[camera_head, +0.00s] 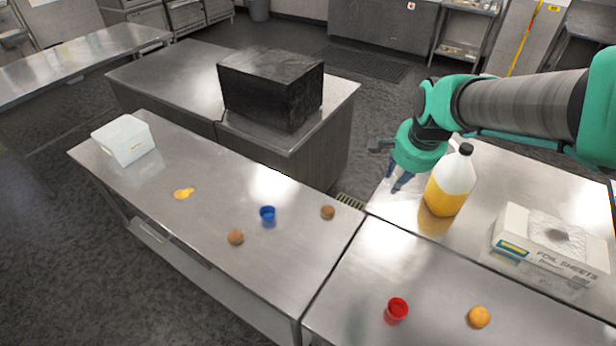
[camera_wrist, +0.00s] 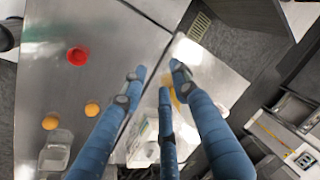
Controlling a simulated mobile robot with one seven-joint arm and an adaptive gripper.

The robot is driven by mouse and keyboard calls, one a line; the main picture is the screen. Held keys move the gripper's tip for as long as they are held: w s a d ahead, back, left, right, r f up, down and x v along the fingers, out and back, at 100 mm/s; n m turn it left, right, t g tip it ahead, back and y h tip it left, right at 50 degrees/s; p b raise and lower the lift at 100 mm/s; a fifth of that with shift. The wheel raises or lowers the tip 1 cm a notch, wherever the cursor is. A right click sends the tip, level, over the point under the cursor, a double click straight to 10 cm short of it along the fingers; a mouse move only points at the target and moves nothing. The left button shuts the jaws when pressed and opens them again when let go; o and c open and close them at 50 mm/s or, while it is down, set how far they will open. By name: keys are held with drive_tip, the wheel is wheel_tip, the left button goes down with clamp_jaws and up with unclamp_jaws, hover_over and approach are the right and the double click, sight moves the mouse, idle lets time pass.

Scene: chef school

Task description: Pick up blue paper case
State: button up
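The blue paper case (camera_head: 268,216) is a small blue cup standing upright on the long steel table at the middle left in the head view. I cannot make it out in the wrist view. My gripper (camera_head: 399,183) points down above the steel counter at the right, beside the juice bottle, well to the right of and apart from the blue case. In the wrist view its blue fingers (camera_wrist: 160,78) are spread apart with nothing seen between them.
A juice bottle (camera_head: 450,183) and a foil sheets box (camera_head: 548,245) stand on the right counter. A red cup (camera_head: 397,310) and an orange ball (camera_head: 479,317) are in front. Brown balls (camera_head: 235,237) (camera_head: 328,212) flank the blue case. A white box (camera_head: 124,139) is far left.

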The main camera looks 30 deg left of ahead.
drive_tip(key=s+a+f+m+p, duration=0.1)
drive_tip(key=s+a+f+p, duration=0.1)
drive_tip(key=a+f, duration=0.5)
drive_tip(key=s+a+f+g+p, duration=0.1)
drive_tip(key=a+f, duration=0.7)
drive_tip(key=a, duration=0.9)
drive_tip(key=s+a+f+m+g+p, duration=0.1)
drive_tip(key=s+a+f+p, duration=0.2)
drive_tip(key=a+f, duration=0.4)
drive_tip(key=s+a, duration=0.1)
drive_tip(key=a, duration=0.4)
drive_tip(key=shift+s+f+m+p, duration=0.3)
drive_tip(key=shift+f+p, duration=0.1)
drive_tip(key=shift+a+f, duration=0.1)
drive_tip(key=shift+f, duration=0.05)
drive_tip(key=p, duration=0.1)
hover_over(271, 221)
drive_tip(key=d, duration=0.2)
drive_tip(key=shift+s+d+x, duration=0.15)
drive_tip(key=shift+s+x, duration=0.1)
drive_tip(key=shift+x, duration=1.05)
drive_tip(key=shift+s+d+x, duration=0.15)
drive_tip(key=shift+s+x, duration=0.15)
drive_tip(key=shift+x, duration=1.05)
drive_tip(key=shift+s+d+x, duration=0.15)
drive_tip(key=shift+s+x, duration=0.1)
drive_tip(key=shift+x, duration=1.05)
drive_tip(key=shift+f, duration=0.25)
drive_tip(key=shift+p+x, duration=0.65)
drive_tip(key=shift+x, duration=1.9)
